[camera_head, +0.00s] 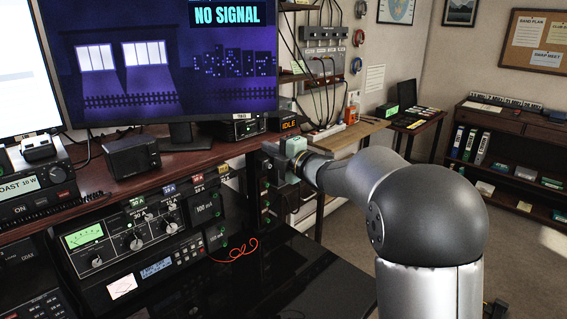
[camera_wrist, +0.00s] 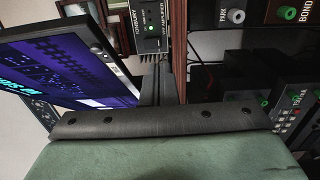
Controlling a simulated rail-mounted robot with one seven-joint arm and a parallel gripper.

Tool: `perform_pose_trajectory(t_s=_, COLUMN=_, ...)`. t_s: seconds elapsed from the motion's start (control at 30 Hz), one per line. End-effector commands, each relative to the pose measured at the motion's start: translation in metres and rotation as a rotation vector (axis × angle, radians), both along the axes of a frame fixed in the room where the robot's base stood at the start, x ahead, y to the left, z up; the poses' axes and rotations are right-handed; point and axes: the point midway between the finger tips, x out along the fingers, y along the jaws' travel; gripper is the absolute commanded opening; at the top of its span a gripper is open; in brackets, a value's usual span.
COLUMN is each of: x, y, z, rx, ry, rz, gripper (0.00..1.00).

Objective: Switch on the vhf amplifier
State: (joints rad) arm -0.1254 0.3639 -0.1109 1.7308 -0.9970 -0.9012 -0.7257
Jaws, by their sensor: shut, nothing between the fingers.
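A small dark box whose rotated label seems to read "amplifier" (camera_wrist: 150,28) is at the top of the wrist view, with a small green spot on its face. Whether the label says vhf is too small to tell. A similar dark box with a green light (camera_head: 240,127) stands on the wooden desk behind the monitor's foot in the head view. My gripper (camera_head: 282,152) is at the desk's right end, in front of and to the right of that box and apart from it. It is shut and holds nothing. Its green-grey body fills the bottom of the wrist view; its fingertips are hidden there.
The large monitor (camera_head: 165,55) stands left of the gripper. A box marked "IDLE" (camera_head: 288,121) is close behind it. Below the desk is a radio panel with knobs and a lit meter (camera_head: 85,236). A thin red cable (camera_head: 237,250) lies on the dark lower surface.

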Motion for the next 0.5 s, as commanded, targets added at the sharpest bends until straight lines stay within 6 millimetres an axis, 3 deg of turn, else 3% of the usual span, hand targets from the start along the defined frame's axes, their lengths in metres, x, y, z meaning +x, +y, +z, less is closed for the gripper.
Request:
perform_pose_trajectory(t_s=0.2, x=-0.028, y=-0.027, z=-0.003, rx=0.000, ry=-0.001, rz=-0.001, gripper=0.00)
perform_pose_trajectory(t_s=0.5, x=-0.038, y=-0.035, z=-0.004, rx=-0.001, ry=-0.001, rz=0.001, gripper=0.00)
